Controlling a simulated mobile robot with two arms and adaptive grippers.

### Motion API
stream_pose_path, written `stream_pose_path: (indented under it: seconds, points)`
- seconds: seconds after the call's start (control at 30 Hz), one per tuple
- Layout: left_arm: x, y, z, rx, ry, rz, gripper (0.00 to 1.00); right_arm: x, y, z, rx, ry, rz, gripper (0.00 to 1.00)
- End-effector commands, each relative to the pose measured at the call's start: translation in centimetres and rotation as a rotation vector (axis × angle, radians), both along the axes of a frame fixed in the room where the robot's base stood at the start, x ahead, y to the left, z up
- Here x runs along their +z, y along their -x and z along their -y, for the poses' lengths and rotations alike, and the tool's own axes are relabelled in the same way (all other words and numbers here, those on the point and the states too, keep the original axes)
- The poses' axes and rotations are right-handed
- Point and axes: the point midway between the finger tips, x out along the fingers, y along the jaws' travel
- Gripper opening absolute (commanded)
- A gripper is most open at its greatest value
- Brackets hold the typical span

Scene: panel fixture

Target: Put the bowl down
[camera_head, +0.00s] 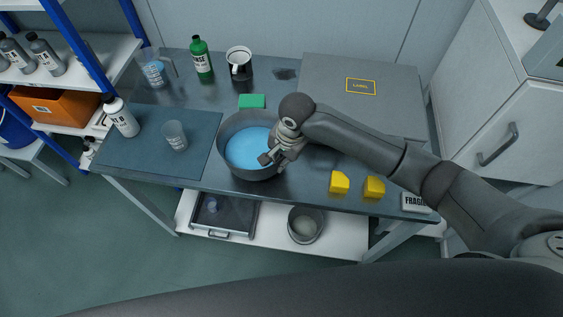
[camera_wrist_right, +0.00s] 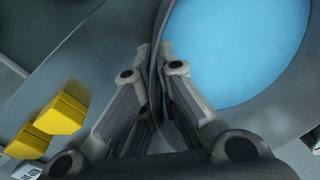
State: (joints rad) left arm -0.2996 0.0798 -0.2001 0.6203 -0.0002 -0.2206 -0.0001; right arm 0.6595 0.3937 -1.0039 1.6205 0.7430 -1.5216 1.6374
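The bowl (camera_head: 226,158) is grey and round, with blue liquid inside, and looks level. It is at the middle of the bench near the front edge; I cannot tell whether its base touches the bench. My right gripper (camera_head: 273,157) is at the bowl's right rim. In the right wrist view, the fingers of my right gripper (camera_wrist_right: 157,62) are closed on either side of the rim wall of the bowl (camera_wrist_right: 259,112), one inside and one outside. My left gripper is not in view.
The dark bench (camera_head: 203,92) carries a blue mat (camera_head: 150,160) with a clear beaker (camera_head: 174,136) left of the bowl. A green block (camera_head: 252,101) is just behind. Yellow blocks (camera_head: 374,187) lie to the right. A grey case (camera_head: 330,75) stands at the back right.

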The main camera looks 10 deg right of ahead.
Motion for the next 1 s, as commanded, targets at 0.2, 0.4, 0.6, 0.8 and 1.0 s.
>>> stream_pose_path:
  seconds: [0.2,0.4,0.6,0.8,1.0]
  points:
    - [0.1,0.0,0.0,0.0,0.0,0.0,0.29,-0.8,-1.0,0.0,0.0,-0.002,0.004,0.0]
    - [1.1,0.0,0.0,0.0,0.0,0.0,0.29,-3.3,-1.1,0.1,0.0,0.0,0.003,0.0]
    - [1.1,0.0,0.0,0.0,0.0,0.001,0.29,-4.1,-1.1,0.0,0.002,-0.002,0.004,0.0]
    - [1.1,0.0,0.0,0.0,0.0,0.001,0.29,-4.2,-1.1,0.0,0.001,-0.002,0.003,0.0]
    - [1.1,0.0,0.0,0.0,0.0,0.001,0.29,-4.3,-1.0,0.1,0.001,0.001,0.001,0.27]
